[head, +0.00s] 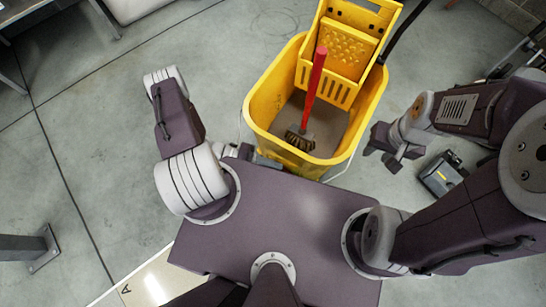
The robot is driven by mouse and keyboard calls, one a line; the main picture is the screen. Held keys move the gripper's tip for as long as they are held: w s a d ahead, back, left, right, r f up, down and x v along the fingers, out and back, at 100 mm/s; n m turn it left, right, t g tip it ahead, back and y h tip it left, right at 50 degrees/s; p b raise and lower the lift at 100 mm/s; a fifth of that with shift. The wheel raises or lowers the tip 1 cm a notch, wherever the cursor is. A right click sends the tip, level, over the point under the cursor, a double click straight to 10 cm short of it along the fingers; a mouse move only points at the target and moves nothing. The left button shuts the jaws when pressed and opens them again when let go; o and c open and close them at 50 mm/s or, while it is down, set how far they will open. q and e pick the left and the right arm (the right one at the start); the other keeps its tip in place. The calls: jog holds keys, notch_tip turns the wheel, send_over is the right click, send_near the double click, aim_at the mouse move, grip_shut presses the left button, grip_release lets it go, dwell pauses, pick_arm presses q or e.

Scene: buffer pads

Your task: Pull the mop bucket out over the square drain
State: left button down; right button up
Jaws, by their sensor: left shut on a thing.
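The yellow mop bucket (262,105) stands upright on the floor in front of me at the top middle. A yellow wringer (345,55) sits at its far end, and a thin wire handle (337,172) shows by its near right side. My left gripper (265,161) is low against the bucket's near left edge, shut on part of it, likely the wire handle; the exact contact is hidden. My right gripper (381,158) hangs to the right of the bucket, apart from it, its fingers spread and empty. I see no square drain in this view.
A brush with a red handle (315,85) leans inside the bucket. A dark box with a yellow mark (441,174) lies on the floor at right. A grey post foot (42,250) stands at lower left, and a pale panel marked A (150,285) below. Floor left is clear.

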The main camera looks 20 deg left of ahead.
pick_arm(q)
jog(key=shift+s+a+f, duration=0.1)
jog(key=shift+a, duration=0.1)
dwell(0.3)
jog(key=c, duration=1.3)
grip_release()
jog(key=shift+o, duration=0.2)
jog(key=p+v, duration=0.1)
jog(key=v, duration=0.8)
jog(key=shift+p, duration=0.4)
